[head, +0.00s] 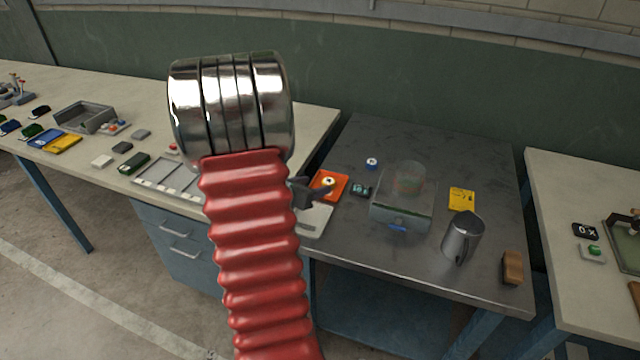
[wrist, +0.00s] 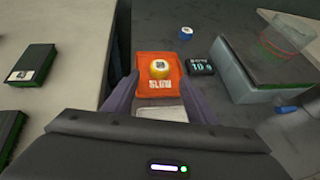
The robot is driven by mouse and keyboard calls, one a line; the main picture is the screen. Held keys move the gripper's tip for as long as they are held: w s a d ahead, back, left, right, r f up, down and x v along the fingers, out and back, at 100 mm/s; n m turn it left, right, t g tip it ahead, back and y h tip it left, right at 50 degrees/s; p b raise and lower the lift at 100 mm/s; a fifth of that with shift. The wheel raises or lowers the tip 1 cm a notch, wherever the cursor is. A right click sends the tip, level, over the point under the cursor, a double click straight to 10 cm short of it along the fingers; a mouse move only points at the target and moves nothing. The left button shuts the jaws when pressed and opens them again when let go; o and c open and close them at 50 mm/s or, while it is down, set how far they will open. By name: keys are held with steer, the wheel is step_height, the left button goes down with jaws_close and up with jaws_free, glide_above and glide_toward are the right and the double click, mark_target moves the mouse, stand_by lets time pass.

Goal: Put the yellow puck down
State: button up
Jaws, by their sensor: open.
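The yellow puck (wrist: 160,68) has a white marked top. It appears to rest flat on the orange SLOW mat (wrist: 144,86), towards its far edge. In the head view the puck (head: 328,184) and the orange mat (head: 340,180) are at the left edge of the dark table. My gripper (wrist: 160,80) is open, with its dark fingers spread left and right of the mat and a gap to the puck on both sides. In the head view my gripper (head: 311,191) is partly hidden behind my red arm.
A small black timer (wrist: 201,68) lies right of the mat, with a blue puck (wrist: 186,33) behind. A grey box with a clear beaker (head: 409,177), a steel jug (head: 463,238) and a yellow card (head: 461,199) stand farther right. A gap separates the left bench (head: 60,80) from the dark table.

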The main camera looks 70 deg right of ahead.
steer(key=shift+v, duration=2.15)
steer(key=shift+w+a+r, duration=0.25)
steer(key=shift+r, duration=0.05)
steer(key=w+a+r+m+t+y, duration=0.1)
steer(key=w+a+r+m, duration=0.2)
steer(key=a, duration=0.4)
steer(key=w+a+r+m+t+y, duration=0.1)
steer(key=w+a+r+m, duration=0.2)
steer(key=a, duration=0.4)
steer(key=w+a+r+m+t+y, duration=0.1)
steer(key=w+a+r+m, duration=0.2)
steer(key=a, duration=0.3)
steer(key=w+a+r+m+t+y, duration=0.1)
steer(key=a+m+t+y, duration=0.1)
steer(key=a, duration=0.9)
steer(key=a+r+m+t+y, duration=0.1)
steer(key=a+r+t+y, duration=0.1)
steer(key=a, duration=0.9)
steer(key=w+a+r+m+t+y, duration=0.1)
steer(key=a+y, duration=0.3)
steer(key=a, duration=0.7)
steer(key=shift+w+a+r+m+t+y, duration=0.15)
steer(key=shift+w+r+m+t+y, duration=0.2)
steer(key=shift+m+t, duration=0.35)
